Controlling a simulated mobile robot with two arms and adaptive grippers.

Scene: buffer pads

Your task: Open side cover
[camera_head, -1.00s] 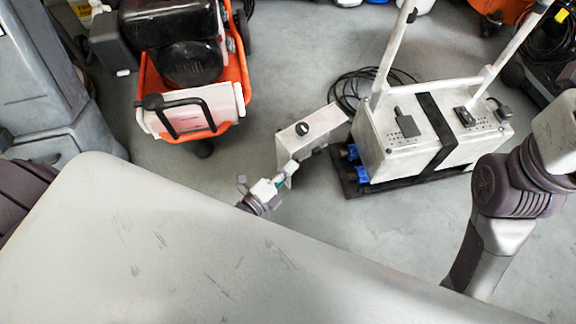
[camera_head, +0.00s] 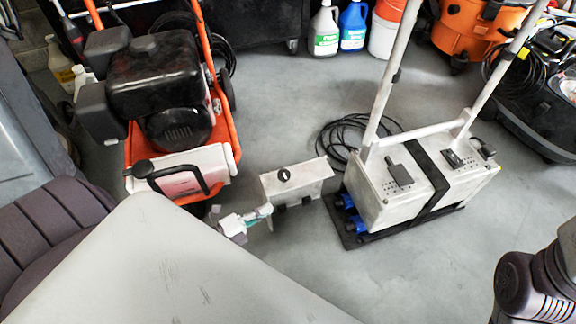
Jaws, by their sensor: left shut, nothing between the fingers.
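The side cover (camera_head: 310,178) is a white box-like panel with a round black knob. It stands swung out to the left of the white floor machine (camera_head: 385,200), with a dark gap between them that shows the machine's blue fittings (camera_head: 347,212). My left gripper (camera_head: 262,212) is just left of the cover's lower left corner. It is shut and holds nothing; whether it touches the cover I cannot tell. My right arm shows at the lower right edge, but its gripper is out of view.
An orange and black engine machine (camera_head: 175,110) stands at the left. A black cable (camera_head: 345,135) lies coiled behind the cover. Bottles (camera_head: 325,30) and orange equipment (camera_head: 465,25) line the back. Open grey floor lies in front of the white machine.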

